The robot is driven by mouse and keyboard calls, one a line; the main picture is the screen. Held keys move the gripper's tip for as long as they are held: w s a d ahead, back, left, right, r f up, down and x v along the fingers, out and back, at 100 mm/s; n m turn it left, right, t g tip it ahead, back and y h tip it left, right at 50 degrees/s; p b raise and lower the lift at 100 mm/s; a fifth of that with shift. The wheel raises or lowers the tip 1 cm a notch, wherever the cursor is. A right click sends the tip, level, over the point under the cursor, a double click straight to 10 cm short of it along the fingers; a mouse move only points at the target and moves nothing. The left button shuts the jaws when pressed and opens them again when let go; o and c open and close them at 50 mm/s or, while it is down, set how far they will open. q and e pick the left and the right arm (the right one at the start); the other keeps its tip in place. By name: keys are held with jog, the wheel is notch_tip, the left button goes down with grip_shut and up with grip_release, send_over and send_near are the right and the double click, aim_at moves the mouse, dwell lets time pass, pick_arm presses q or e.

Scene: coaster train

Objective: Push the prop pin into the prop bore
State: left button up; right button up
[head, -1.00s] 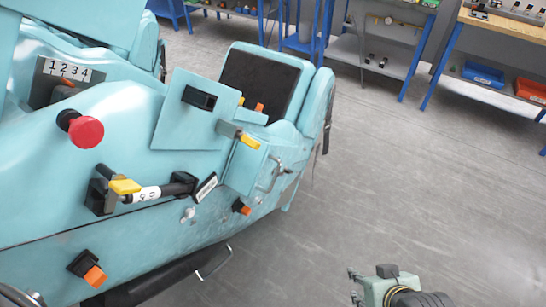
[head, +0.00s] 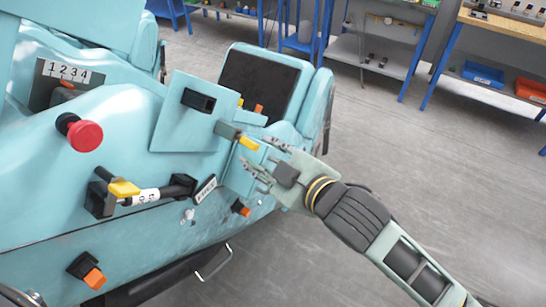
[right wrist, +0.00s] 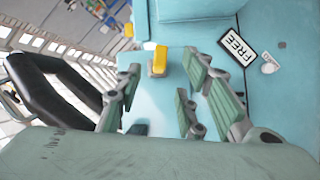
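A grey bar with a yellow end (head: 249,143) sticks out beside the teal panel on the coaster car; it looks like the prop pin, but I cannot be sure. Its yellow end also shows in the right wrist view (right wrist: 160,60), between and beyond my fingers. My right gripper (head: 259,156) is open and empty, its fingers spread just right of and below the yellow end, apparently apart from it. The same open fingers show in the right wrist view (right wrist: 162,92). I cannot make out the prop bore. My left gripper is not in view.
The car's side carries a red knob (head: 85,136), a yellow-handled lever (head: 124,188), a label (head: 205,189) reading FREE in the wrist view, and orange-tipped parts (head: 94,278). A black bar runs below. Workbenches (head: 490,60) stand at the back; the grey floor at right is clear.

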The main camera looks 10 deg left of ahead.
aim_at(255, 148)
jog(key=shift+p+x, duration=0.45)
jog(key=shift+x, duration=2.25)
jog(key=shift+c, duration=0.5)
grip_shut()
